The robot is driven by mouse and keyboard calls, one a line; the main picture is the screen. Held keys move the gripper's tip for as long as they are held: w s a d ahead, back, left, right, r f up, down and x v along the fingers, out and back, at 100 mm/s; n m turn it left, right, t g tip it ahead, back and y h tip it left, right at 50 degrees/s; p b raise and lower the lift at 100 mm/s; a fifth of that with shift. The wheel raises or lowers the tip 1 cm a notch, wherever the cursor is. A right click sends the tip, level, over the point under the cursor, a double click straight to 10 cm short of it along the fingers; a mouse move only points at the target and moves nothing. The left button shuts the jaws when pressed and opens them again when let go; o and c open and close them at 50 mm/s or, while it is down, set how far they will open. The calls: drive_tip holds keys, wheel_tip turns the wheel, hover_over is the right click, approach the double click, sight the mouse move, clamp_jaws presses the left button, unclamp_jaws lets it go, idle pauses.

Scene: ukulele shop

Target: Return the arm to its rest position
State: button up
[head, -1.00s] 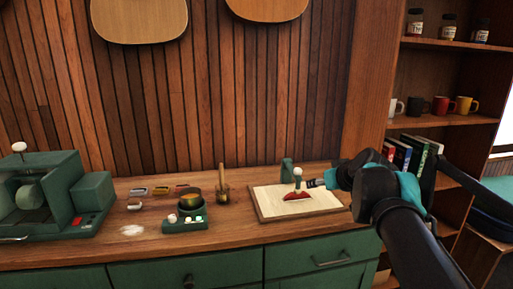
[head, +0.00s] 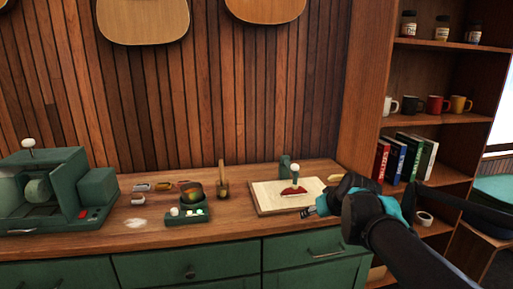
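My arm comes in from the lower right in the head view. My gripper (head: 308,212) is small and dark at its end, just off the front right edge of a pale board (head: 268,206) on the counter. I cannot make out whether the fingers are open or shut.
The wooden counter (head: 240,228) holds a green machine (head: 55,190) at left. A small green heater with a pot (head: 190,206) and a cup with a brush (head: 222,189) stand mid-counter. A shelf with books (head: 405,160) and mugs (head: 435,104) rises at right.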

drive_tip(key=s+d+f+m+g+h, duration=0.1)
drive_tip(key=s+f+g, duration=0.3)
drive_tip(key=s+f, duration=0.4)
wheel_tip(320, 180, down, 8)
drive_tip(key=shift+s+r+m+h, duration=0.15)
drive_tip(key=shift+s+m+h, duration=0.05)
drive_tip(key=shift+m+h, duration=0.35)
drive_tip(key=shift+c, duration=0.6)
idle(3.8)
